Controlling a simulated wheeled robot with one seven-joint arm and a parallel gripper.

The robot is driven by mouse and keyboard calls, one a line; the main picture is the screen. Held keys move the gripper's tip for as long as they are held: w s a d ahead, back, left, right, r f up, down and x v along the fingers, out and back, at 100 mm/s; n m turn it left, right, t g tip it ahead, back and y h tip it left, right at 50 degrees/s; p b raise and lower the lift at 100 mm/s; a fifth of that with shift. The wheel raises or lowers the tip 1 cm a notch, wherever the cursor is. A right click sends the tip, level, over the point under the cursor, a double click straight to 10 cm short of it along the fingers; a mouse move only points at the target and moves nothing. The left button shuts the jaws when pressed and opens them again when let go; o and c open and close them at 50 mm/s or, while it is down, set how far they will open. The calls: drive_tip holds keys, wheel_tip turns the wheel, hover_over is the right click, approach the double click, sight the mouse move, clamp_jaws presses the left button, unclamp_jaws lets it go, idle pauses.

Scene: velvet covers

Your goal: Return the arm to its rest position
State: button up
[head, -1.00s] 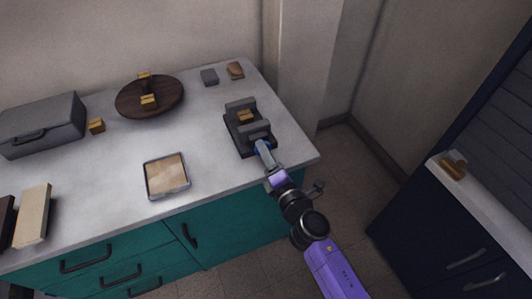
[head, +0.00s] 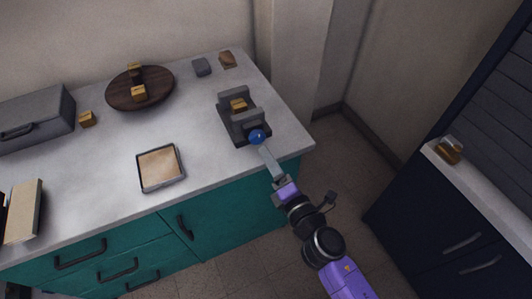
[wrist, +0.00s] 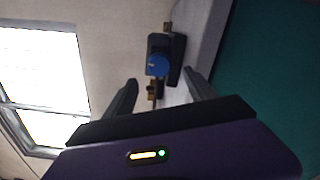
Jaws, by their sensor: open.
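My gripper (head: 267,157) is at the front right of the counter, just in front of a dark grey vise-like device (head: 232,125). In the wrist view my gripper (wrist: 161,77) has its two dark fingers spread with nothing between them. The device has a round blue knob (head: 257,136) on its near side, which also shows in the wrist view (wrist: 158,65) beyond the fingertips. A small golden block (head: 238,105) sits between the device's upright jaws. The fingers look clear of the knob.
The grey counter (head: 100,170) holds a square tray (head: 141,181), a round dark wooden board (head: 117,99) with golden pieces, a grey case (head: 35,118) and small blocks at the back. A dark cabinet (head: 410,205) stands at right. Open floor lies between.

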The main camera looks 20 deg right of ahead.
drive_tip(key=shift+s, duration=0.3)
idle(0.4)
drive_tip(key=s+r+m+g, duration=0.1)
drive_tip(key=s+r+m, duration=0.2)
drive_tip(key=s+m, duration=0.8)
drive_tip(key=s+r+m+g, duration=0.2)
drive_tip(key=s+m, duration=0.9)
drive_tip(key=s, duration=1.2)
drive_tip(key=shift+r, duration=0.85)
